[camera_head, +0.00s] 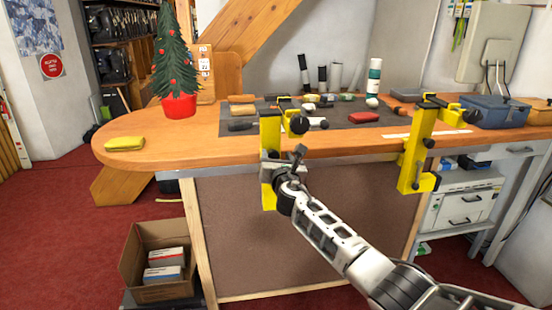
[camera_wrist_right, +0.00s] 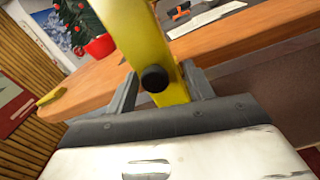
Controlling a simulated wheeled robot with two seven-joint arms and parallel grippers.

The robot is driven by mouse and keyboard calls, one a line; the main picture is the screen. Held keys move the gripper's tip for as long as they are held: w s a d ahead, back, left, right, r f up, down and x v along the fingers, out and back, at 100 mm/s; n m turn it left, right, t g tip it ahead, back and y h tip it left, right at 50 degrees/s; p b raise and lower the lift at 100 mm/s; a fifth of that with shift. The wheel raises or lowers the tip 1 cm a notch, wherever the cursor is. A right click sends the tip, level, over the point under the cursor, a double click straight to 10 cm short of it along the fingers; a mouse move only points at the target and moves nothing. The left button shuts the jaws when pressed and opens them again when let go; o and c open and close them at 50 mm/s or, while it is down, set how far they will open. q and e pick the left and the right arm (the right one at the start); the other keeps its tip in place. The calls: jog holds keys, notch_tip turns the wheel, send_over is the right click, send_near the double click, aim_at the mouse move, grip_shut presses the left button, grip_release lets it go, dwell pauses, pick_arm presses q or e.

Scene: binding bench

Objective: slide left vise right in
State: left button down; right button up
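The right vise (camera_head: 417,148), also yellow, stands farther right on the same edge. My right gripper (camera_head: 277,172) is at the lower part of the left vise. In the right wrist view, its two fingers (camera_wrist_right: 160,88) stand apart on either side of the yellow bar (camera_wrist_right: 140,35), with a black knob (camera_wrist_right: 155,78) between them. Whether both fingers press on the bar is unclear. My left gripper is out of view.
The wooden bench (camera_head: 210,150) holds a dark mat with tools, a small Christmas tree (camera_head: 175,60), a yellow pouch (camera_head: 124,143) and a blue case (camera_head: 494,111). The bench edge between the vises looks clear.

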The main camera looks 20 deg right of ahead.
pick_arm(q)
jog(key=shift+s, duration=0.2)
pick_arm(e)
jog(key=shift+a, duration=0.15)
jog(key=shift+s, duration=0.3)
pick_arm(q)
jog(key=p, duration=0.1)
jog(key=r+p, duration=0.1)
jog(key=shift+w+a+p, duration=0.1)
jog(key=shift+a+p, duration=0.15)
jog(key=shift+p, duration=0.05)
pick_arm(e)
jog(key=v, duration=1.5)
jog(key=shift+s, duration=0.2)
jog(key=shift+r, duration=0.1)
jog(key=s+a+f+m+g+y, duration=0.35)
jog(key=s+f+m, duration=0.35)
jog(key=f, duration=0.4)
jog(key=s+a+f+m+g+y, duration=0.1)
jog(key=s+f+m, duration=0.4)
jog(key=s+m, duration=0.5)
jog(key=s+a+f+m+g+y, duration=0.2)
jog(key=s+a+f+m, duration=0.3)
jog(key=s+m, duration=0.5)
jog(key=shift+s+f+m+g, duration=0.35)
jog(key=shift+f+m+g, duration=0.1)
jog(key=shift+f+m, duration=0.35)
jog(key=shift+a, duration=0.15)
